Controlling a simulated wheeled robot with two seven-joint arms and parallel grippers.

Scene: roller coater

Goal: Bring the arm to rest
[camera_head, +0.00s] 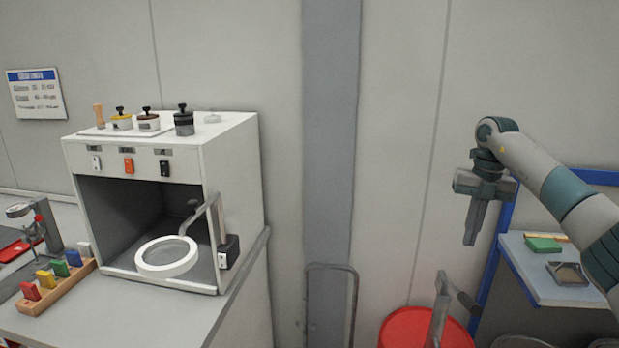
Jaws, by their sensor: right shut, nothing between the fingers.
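My right arm comes in from the right edge of the head view. Its gripper (473,225) points downward, shut and empty. It hangs in the air before the wall, left of the blue-framed shelf and above the red bucket, touching nothing that I can see. My left gripper is not in view.
A white open-fronted machine (230,160) stands on the left bench (130,325), with a white ring (167,270) at its opening. A rack of coloured blocks (58,286) is beside it. At right are a red bucket (400,328) and a shelf (530,270) holding a green block (543,244).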

